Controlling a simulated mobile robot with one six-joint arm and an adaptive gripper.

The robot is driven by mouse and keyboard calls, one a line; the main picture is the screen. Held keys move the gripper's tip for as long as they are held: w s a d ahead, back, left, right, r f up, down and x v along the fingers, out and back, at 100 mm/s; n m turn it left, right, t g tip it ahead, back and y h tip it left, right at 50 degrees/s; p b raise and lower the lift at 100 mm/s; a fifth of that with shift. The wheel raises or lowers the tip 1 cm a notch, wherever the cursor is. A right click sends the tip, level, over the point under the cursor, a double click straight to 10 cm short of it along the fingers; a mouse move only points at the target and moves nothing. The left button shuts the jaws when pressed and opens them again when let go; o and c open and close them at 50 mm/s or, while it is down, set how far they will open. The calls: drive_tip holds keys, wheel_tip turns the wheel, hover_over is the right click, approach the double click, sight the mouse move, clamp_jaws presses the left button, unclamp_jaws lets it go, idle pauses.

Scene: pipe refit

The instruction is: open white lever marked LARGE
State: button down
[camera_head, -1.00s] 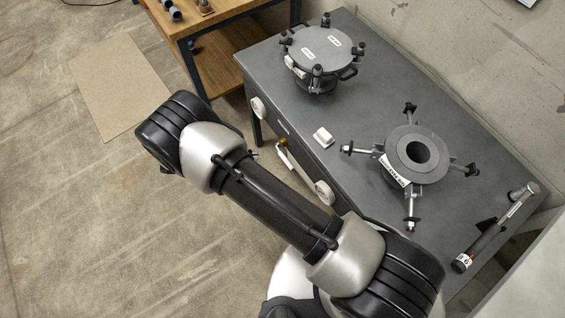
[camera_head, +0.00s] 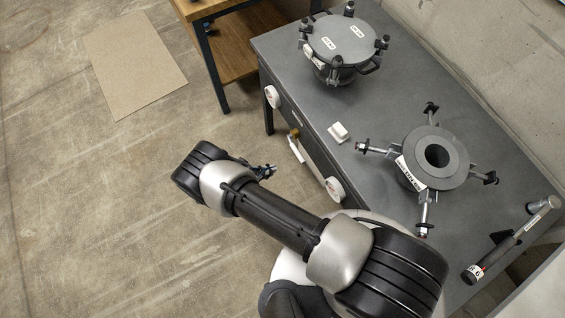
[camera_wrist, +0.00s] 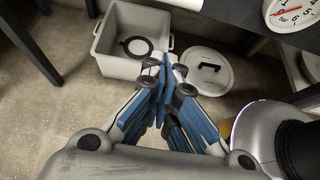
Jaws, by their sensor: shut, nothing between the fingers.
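A white lever (camera_head: 297,150) hangs tilted at a brass valve (camera_head: 294,134) on the bench's front, between two round gauges. Its marking is too small to read in the head view. My gripper (camera_head: 268,170) is to the left of the lever, apart from it, and partly hidden by my arm. In the wrist view my gripper (camera_wrist: 164,85) has its blue-padded fingers shut with nothing between them. A white bar (camera_wrist: 184,3) is cut off at the top of that view; I cannot tell whether it is the lever.
The grey bench (camera_head: 300,90) bears a lidded flanged vessel (camera_head: 341,42), an open flange (camera_head: 433,160) and a torque wrench (camera_head: 510,240). A gauge (camera_wrist: 292,12) is close at the wrist view's top right. A grey bin (camera_wrist: 112,65) and white lid (camera_wrist: 207,68) lie below.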

drive_tip(key=b+x, duration=0.2)
drive_tip(key=x, duration=0.8)
drive_tip(key=shift+w+d+r, duration=0.1)
drive_tip(key=shift+r, duration=0.95)
drive_tip(key=shift+w+d+r, duration=0.1)
drive_tip(key=shift+r, duration=0.95)
drive_tip(key=shift+s+d, duration=0.1)
